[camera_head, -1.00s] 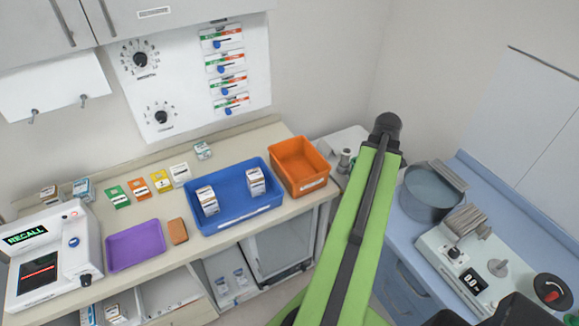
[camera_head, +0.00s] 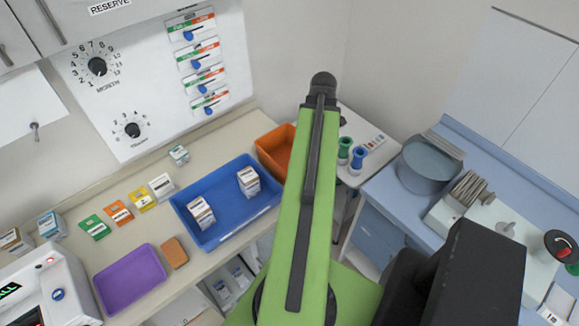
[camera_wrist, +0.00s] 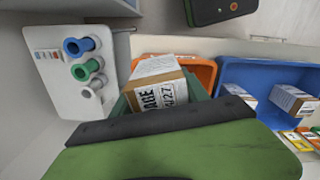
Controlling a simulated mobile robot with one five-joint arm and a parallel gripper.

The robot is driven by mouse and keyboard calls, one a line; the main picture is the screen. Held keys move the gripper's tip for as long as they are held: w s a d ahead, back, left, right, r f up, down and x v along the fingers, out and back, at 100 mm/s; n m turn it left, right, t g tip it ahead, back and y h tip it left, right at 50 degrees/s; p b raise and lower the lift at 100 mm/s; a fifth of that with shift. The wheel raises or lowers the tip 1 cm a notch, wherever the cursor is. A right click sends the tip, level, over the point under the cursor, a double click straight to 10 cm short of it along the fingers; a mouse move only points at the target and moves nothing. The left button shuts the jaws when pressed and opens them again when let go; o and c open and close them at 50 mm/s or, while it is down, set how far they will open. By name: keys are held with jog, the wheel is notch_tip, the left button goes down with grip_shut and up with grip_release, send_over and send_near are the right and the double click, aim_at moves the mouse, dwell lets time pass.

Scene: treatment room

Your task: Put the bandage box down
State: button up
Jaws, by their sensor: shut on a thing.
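The bandage box (camera_wrist: 158,86), white and brown with black lettering, is held in my gripper (camera_wrist: 165,103) in the wrist view. The jaws are shut on it, and the dark and green gripper body hides its lower part. In this view the box overlaps the orange bin (camera_wrist: 203,72); I cannot tell its height above it. In the head view my arm hides the gripper and the held box, and covers part of the orange bin (camera_head: 268,145).
A blue tray (camera_head: 225,228) holds two white boxes. A purple tray (camera_head: 130,280), a brown block (camera_head: 174,252) and several coloured cards lie on the counter. A white side stand (camera_head: 375,150) carries blue and green holders. A grey round pot (camera_head: 425,170) stands on the right-hand counter.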

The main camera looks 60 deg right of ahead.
jog(key=w+f+m+b, duration=0.3)
jog(key=w+f, duration=0.1)
jog(key=w, duration=0.4)
jog(key=f+b, duration=1)
jog(key=shift+w+a+f, duration=0.1)
jog(key=shift+a+f, duration=0.15)
jog(key=shift+f, duration=0.1)
jog(key=o, duration=1.6)
jog(key=shift+r, duration=0.1)
jog(key=shift+c, duration=0.2)
notch_tip(320, 180, up, 12)
jog(key=p, duration=1.2)
jog(key=shift+r, duration=0.2)
